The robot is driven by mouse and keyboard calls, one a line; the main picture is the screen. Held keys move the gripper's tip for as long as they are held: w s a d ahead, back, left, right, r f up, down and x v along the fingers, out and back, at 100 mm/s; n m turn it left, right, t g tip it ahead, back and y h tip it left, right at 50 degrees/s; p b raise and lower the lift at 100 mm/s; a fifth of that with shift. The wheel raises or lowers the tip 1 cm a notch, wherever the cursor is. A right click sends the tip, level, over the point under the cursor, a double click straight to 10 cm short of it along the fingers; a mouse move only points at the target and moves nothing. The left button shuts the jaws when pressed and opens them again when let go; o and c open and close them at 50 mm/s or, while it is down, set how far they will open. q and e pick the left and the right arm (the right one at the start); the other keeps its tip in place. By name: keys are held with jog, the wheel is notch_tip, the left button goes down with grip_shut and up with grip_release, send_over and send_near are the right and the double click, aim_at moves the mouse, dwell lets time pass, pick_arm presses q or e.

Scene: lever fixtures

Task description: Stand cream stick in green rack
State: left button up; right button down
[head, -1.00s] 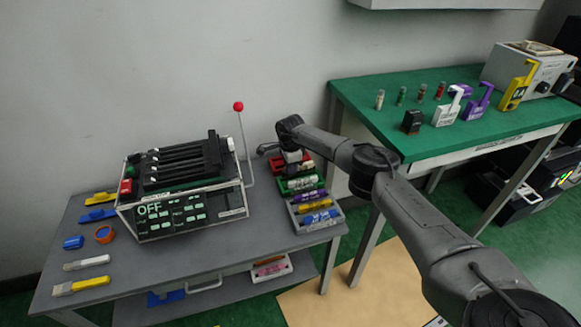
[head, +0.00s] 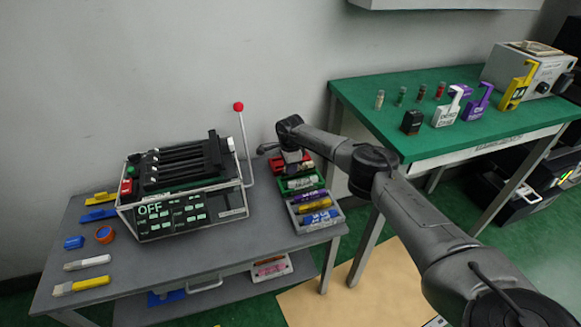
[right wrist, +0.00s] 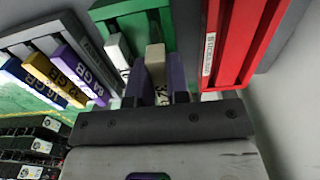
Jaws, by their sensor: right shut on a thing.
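The cream stick (right wrist: 155,66) is held upright between the two fingers of my right gripper (right wrist: 157,82), which is shut on it. In the right wrist view its far end overlaps the green rack (right wrist: 132,10); I cannot tell whether it is inside a slot. A white stick (right wrist: 118,50) stands beside it at the green rack. In the head view the green rack (head: 321,181) is on the grey table, and my right gripper (head: 292,156) is just behind it, partly hidden by my arm. My left gripper is not in view.
A red rack (right wrist: 250,30) stands close on one side. A grey rack (right wrist: 62,20) with purple, yellow and blue sticks is on the other. A machine with a red-knobbed lever (head: 239,107) stands left on the table. A green-topped table (head: 370,92) is right.

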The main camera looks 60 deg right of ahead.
dwell(0.6)
jog(key=shift+f+b, duration=0.45)
jog(key=shift+f, duration=0.2)
jog(key=shift+f+b, duration=0.75)
jog(key=shift+f, duration=0.25)
jog(key=c, duration=1)
grip_release()
jog(key=shift+r, duration=0.1)
jog(key=shift+r, duration=0.1)
notch_tip(320, 180, up, 12)
jog(key=p, duration=0.6)
jog(key=shift+p, duration=0.3)
jog(key=shift+r+p, duration=0.3)
jog(key=shift+r, duration=0.5)
